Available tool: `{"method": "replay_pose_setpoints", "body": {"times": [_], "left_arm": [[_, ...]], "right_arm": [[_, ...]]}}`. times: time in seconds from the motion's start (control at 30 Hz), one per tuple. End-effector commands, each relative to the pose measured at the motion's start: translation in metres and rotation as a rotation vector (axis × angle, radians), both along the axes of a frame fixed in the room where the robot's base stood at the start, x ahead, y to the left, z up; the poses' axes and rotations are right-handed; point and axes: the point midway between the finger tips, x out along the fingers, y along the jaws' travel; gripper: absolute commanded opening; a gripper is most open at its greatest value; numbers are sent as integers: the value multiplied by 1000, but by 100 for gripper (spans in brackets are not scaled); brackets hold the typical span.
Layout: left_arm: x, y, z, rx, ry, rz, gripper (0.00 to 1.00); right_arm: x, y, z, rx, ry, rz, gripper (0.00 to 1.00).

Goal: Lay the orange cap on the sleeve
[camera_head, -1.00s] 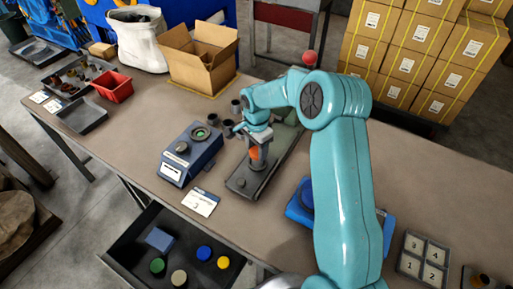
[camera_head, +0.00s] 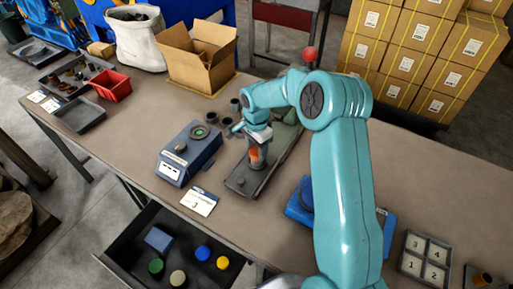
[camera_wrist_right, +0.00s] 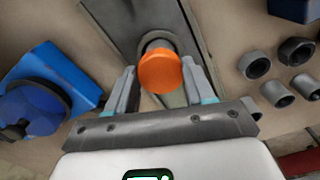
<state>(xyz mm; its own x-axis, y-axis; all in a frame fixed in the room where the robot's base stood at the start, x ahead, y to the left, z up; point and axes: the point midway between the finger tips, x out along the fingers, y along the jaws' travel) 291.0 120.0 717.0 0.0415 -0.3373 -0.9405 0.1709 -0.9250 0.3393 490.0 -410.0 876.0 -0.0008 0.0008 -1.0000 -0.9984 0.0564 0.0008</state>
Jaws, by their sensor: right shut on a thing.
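The orange cap (camera_wrist_right: 160,72) sits between the fingertips of my right gripper (camera_wrist_right: 160,88) in the right wrist view. In the head view my right gripper (camera_head: 257,140) points down over a grey fixture, with the orange cap (camera_head: 253,153) just under it. The gripper is shut on the cap. A dark round sleeve (camera_wrist_right: 155,45) shows partly behind the cap, standing on the fixture's plate; the cap hides most of it. I cannot tell whether cap and sleeve touch. My left gripper is not in view.
Several loose dark sleeves (camera_wrist_right: 256,65) stand beside the fixture plate (camera_head: 243,183). A blue-grey device (camera_head: 188,152) is left of it, a blue unit (camera_head: 300,207) right of it. An open drawer (camera_head: 175,235) with colored discs is at the front.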

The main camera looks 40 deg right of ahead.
Motion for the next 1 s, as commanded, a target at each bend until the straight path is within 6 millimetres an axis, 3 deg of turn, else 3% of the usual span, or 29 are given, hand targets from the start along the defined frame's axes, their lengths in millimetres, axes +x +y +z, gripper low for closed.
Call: {"method": "replay_pose_setpoints", "body": {"times": [0.37,0.4,0.47,0.5,0.67,0.77,1.0], "left_arm": [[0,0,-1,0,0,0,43],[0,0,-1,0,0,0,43],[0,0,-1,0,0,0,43],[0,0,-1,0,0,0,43],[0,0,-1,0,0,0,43],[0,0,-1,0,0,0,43],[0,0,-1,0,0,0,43]], "right_arm": [[0,0,-1,0,-1,0,25],[0,0,-1,0,-1,0,59],[0,0,-1,0,-1,0,79],[0,0,-1,0,-1,0,82],[0,0,-1,0,0,0,82],[0,0,-1,0,0,0,100],[0,0,0,0,0,0,100]]}}
